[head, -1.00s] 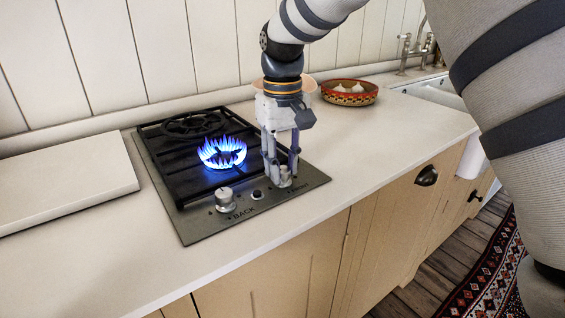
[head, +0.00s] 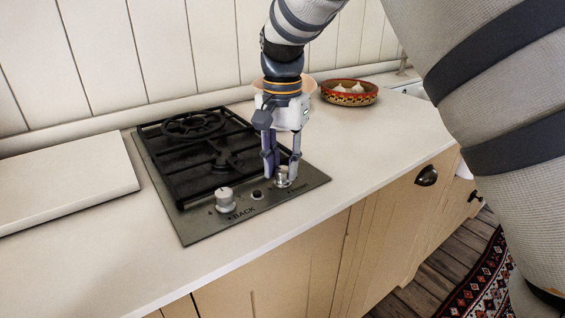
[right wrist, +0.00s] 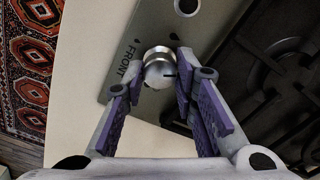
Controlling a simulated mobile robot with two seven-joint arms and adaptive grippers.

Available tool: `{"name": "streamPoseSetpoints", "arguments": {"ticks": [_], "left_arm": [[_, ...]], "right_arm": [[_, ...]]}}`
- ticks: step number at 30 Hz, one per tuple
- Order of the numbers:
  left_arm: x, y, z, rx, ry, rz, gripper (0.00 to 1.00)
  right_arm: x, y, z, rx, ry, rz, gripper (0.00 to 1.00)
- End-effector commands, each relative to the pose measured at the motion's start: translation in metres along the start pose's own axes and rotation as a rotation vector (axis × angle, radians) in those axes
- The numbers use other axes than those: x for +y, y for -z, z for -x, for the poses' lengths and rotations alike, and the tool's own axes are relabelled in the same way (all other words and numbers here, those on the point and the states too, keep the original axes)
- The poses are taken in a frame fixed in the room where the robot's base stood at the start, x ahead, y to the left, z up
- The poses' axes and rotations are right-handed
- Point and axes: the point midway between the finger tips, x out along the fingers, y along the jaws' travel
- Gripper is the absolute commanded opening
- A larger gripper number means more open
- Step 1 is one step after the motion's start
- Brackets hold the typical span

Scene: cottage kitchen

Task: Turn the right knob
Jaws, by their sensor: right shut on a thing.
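The right knob (head: 282,178) is a silver knob on the front right of the gas hob (head: 180,226). My right gripper (head: 282,174) points down over it, with its fingers shut on the knob. The right wrist view shows the round top of the knob (right wrist: 159,72) between the fingertips, beside the word FRONT on the hob plate. The left knob (head: 225,199), marked BACK, stands apart on the same plate. No flame shows on either burner. The front burner (head: 222,163) is dark under the black grate. My left gripper is not in view.
A small black button (head: 257,194) sits between the knobs. A white board (head: 65,182) lies left of the hob. A patterned bowl (head: 349,93) with white bulbs and a pale bowl (head: 311,85) stand behind. The counter in front is clear.

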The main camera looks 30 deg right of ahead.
Motion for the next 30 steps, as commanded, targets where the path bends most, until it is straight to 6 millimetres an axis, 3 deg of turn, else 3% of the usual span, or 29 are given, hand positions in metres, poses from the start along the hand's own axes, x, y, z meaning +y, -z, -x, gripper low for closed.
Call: {"name": "streamPoseSetpoints", "arguments": {"ticks": [15, 30], "left_arm": [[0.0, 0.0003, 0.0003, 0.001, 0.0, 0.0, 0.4], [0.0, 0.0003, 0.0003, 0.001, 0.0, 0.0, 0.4]], "right_arm": [[-0.0001, 0.0006, 0.0016, 0.003, 0.002, -0.393, 0.0], [-0.0001, 0.0007, 0.0017, 0.003, 0.004, -0.521, 0.0]]}}
